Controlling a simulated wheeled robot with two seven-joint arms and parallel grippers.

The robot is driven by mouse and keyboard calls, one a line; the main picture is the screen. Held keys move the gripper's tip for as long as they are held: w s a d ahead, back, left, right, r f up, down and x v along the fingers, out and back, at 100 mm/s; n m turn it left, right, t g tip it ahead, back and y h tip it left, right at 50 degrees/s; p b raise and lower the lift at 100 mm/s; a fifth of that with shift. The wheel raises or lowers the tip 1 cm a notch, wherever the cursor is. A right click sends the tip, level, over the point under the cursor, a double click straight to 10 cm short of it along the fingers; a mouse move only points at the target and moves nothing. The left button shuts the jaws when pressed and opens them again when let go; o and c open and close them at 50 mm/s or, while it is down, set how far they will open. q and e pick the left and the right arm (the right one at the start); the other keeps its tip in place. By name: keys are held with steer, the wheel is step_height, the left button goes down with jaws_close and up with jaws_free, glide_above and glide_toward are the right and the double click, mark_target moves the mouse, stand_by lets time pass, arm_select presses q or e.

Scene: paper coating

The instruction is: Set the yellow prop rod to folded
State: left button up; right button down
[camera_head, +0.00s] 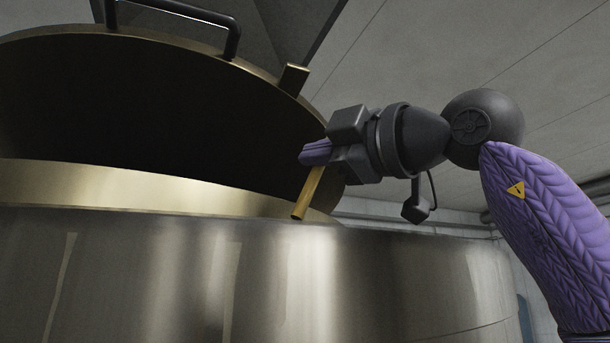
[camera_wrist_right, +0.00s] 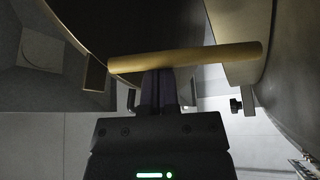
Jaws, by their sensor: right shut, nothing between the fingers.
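The yellow prop rod (camera_head: 308,193) stands tilted near the vat's gold rim in the head view, its lower end just by the rim. Its upper part is hidden behind my gripper. In the right wrist view the rod (camera_wrist_right: 190,59) runs across just beyond my fingertips. My right gripper (camera_head: 314,153) reaches in from the right at the rod. Its purple fingers are shut together with nothing between them, close to or touching the rod; I cannot tell which. The fingers also show in the right wrist view (camera_wrist_right: 160,84). My left gripper is not in view.
The big round lid (camera_head: 130,105) is raised over the steel vat (camera_head: 270,280). The lid has a black handle (camera_head: 232,38) and a small brown block (camera_head: 294,79) at its edge. Open room lies right of the vat, before the grey wall.

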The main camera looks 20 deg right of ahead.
steer(key=shift+d+f+b, duration=0.3)
steer(key=shift+d+b, duration=0.2)
steer(key=shift+d, duration=0.5)
